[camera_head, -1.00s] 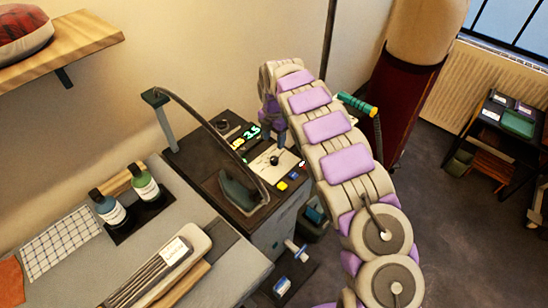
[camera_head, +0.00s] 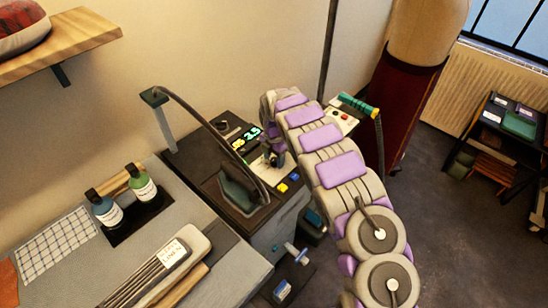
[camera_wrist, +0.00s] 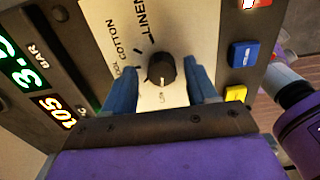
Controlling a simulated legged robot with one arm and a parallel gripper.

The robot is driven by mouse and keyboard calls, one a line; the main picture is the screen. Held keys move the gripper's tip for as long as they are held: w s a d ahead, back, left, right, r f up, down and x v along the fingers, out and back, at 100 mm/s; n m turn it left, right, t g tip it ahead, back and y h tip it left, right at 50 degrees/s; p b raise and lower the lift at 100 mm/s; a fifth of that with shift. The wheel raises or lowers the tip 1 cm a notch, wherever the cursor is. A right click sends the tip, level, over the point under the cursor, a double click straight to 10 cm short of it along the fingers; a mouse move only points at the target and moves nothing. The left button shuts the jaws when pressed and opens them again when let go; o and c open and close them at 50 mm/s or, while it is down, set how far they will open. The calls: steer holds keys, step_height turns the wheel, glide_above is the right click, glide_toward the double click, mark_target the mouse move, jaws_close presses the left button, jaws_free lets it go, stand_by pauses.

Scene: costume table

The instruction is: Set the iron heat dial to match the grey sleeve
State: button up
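The black heat dial (camera_wrist: 162,72) sits on a pale plate in the wrist view, with COTTON and LINEN printed around it and other words partly hidden. Which word its pointer faces is not clear. My gripper (camera_wrist: 161,82) is open, with one blue finger on each side of the dial and a visible gap to it. In the head view my gripper (camera_head: 274,153) is over the iron station's panel and hides most of the dial. The grey sleeve (camera_head: 146,281) lies on the pale ironing surface at lower left, with a white tag that appears to read LINEN.
The iron (camera_head: 238,188) stands on the station left of my gripper, its hose arching above. A blue button (camera_wrist: 244,54) and a yellow button (camera_wrist: 236,94) sit close right of the fingers. Two bottles (camera_head: 143,183) stand at left.

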steer(key=shift+d, duration=0.1)
steer(key=c, duration=1)
